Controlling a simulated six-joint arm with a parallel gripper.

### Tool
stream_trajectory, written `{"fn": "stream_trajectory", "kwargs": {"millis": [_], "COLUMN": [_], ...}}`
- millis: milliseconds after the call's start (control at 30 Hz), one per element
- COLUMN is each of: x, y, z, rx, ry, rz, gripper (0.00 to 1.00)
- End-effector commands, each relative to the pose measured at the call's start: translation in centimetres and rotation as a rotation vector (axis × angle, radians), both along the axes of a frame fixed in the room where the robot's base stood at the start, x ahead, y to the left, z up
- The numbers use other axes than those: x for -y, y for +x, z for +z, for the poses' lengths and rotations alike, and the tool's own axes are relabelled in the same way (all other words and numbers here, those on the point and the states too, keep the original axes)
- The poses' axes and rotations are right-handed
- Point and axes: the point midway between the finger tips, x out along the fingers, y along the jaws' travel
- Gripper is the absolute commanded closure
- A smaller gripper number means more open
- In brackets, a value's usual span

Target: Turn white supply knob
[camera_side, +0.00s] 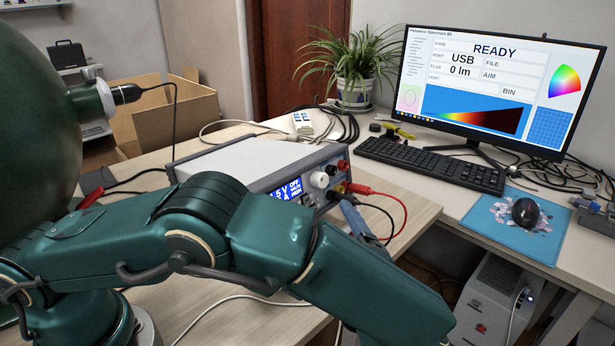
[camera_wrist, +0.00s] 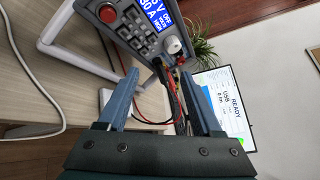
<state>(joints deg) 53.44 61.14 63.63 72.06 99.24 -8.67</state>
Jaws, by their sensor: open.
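The power supply (camera_side: 243,155) sits on the wooden desk with its lit blue display facing the lower right. Its white knob (camera_side: 319,180) is on the front panel, right of the display. In the wrist view the supply (camera_wrist: 143,57) is tilted at the top, and the white knob (camera_wrist: 173,45) lies ahead of the fingertips. My gripper (camera_wrist: 160,74) is open and empty, with its two blue-grey fingers apart and short of the knob. In the side view one finger (camera_side: 352,217) shows below the knob, and my arm hides the rest.
Red and black leads (camera_side: 402,208) plug into the panel near the knob and hang between my fingers in the wrist view. A red button (camera_wrist: 107,13) is on the supply. The monitor (camera_side: 495,85), keyboard (camera_side: 432,163) and mouse (camera_side: 526,211) stand to the right.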

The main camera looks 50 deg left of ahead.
Motion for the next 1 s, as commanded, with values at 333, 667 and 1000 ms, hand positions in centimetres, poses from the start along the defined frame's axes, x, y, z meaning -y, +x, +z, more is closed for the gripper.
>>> {"fn": "stream_trajectory", "kwargs": {"millis": [333, 667, 1000], "x": [-3.9, -1.5, -2.7], "y": [-1.5, -3.6, -4.2], "z": [0.1, -0.6, -1.6], "rx": [-0.120, -0.244, -0.279], "ry": [-0.397, -0.747, -0.789], "rz": [0.303, 0.433, 0.436], "gripper": [0.33, 0.33, 0.33]}}
